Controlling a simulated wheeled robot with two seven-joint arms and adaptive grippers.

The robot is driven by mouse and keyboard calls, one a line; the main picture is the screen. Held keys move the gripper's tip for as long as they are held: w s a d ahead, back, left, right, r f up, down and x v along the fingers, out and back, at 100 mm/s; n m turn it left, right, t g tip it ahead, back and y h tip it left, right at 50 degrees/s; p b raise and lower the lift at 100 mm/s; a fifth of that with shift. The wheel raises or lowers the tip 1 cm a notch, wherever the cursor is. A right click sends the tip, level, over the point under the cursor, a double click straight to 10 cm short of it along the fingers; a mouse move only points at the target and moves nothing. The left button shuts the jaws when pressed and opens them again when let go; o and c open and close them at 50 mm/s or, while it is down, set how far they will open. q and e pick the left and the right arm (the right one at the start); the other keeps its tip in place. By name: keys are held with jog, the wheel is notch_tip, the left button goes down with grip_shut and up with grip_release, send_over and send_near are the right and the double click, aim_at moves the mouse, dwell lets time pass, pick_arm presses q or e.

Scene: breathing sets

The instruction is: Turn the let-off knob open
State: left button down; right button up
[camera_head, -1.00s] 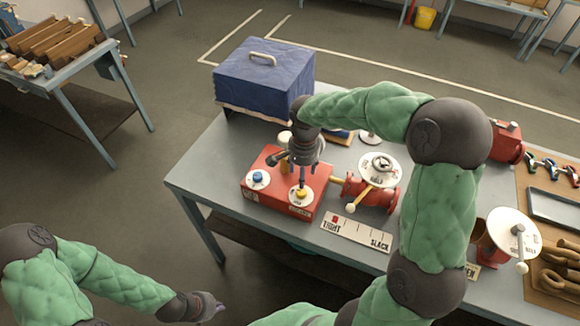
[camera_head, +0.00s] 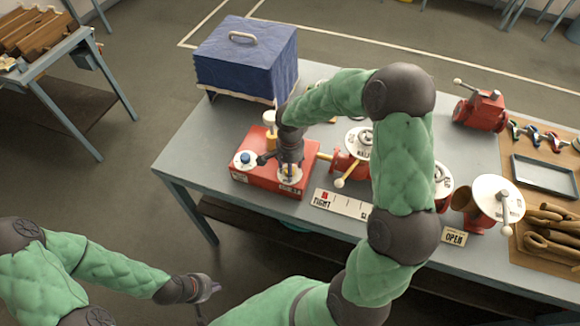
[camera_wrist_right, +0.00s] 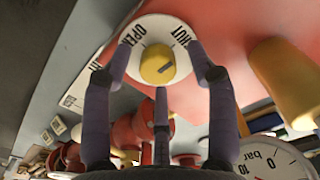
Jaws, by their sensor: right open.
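The let-off knob is a yellow knob (camera_wrist_right: 157,64) on a white round dial plate (camera_wrist_right: 140,32) lettered OPEN at its left and SHUT at its right. A dark mark shows on the knob's face. It sits on the red box (camera_head: 240,178) on the table; in the head view my gripper mostly covers it. My right gripper (camera_wrist_right: 157,78) is open, its fingers spread around the knob with visible gaps at the sides. It also shows over the box in the head view (camera_head: 290,168). My left gripper (camera_head: 212,288) hangs off the table's front; its jaw state is unclear.
A blue knob (camera_head: 245,157) and a taller tan-yellow part (camera_head: 269,118) stand on the same box; a pressure gauge (camera_wrist_right: 272,160) is close to my right gripper. A blue covered case (camera_head: 245,60) stands behind. Red valves (camera_head: 345,165) and a TIGHT scale strip (camera_head: 340,204) lie to the right.

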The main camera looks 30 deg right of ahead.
jog(key=shift+s, duration=0.1)
jog(key=c, duration=1.1)
